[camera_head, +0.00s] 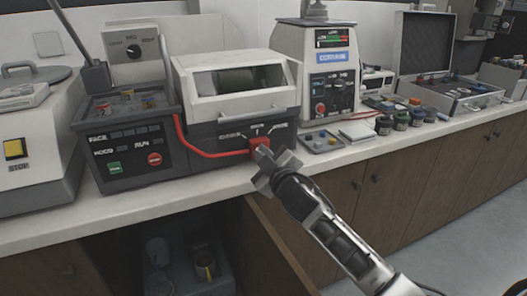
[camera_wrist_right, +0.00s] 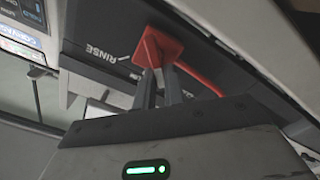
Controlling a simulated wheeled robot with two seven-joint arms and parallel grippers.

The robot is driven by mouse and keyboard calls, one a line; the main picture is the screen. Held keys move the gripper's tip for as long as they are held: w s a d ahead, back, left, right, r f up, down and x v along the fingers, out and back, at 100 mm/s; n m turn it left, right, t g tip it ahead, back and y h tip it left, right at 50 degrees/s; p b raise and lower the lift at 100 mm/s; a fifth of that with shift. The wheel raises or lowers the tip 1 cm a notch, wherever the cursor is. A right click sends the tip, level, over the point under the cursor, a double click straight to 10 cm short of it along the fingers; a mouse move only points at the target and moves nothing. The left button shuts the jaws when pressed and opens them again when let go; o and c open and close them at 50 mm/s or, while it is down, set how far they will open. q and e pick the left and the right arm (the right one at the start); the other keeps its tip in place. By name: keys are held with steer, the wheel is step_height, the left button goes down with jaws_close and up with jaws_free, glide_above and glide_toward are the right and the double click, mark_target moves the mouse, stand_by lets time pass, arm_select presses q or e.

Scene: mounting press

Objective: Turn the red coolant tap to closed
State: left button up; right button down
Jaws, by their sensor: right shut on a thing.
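The red coolant tap (camera_head: 260,143) sits on the dark front panel of the white-hooded machine, at its lower right. My right gripper (camera_head: 267,156) reaches it from the front right and hides part of it. In the right wrist view the red tap (camera_wrist_right: 157,46) is at the tips of my right gripper's two fingers (camera_wrist_right: 159,75), which are shut on it. The word RINSE and a white line show on the panel beside the tap. The tap's exact angle is hard to tell. My left gripper is not in view.
A red hose (camera_head: 205,154) runs along the machine's front to the tap. A control box (camera_head: 125,150) stands left, a white unit (camera_head: 320,75) right. A small tray (camera_head: 321,142) and several jars lie further right. An open cabinet door (camera_head: 270,245) is below the counter.

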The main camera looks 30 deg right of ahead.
steer(key=shift+f, duration=0.3)
steer(key=c, duration=1.6)
jaws_free()
steer(key=shift+o, duration=0.6)
steer(key=shift+r, duration=0.15)
steer(key=shift+s, duration=0.1)
steer(key=s, duration=1.5)
steer(key=shift+s+a+b, duration=0.3)
steer(key=shift+s+a, duration=0.1)
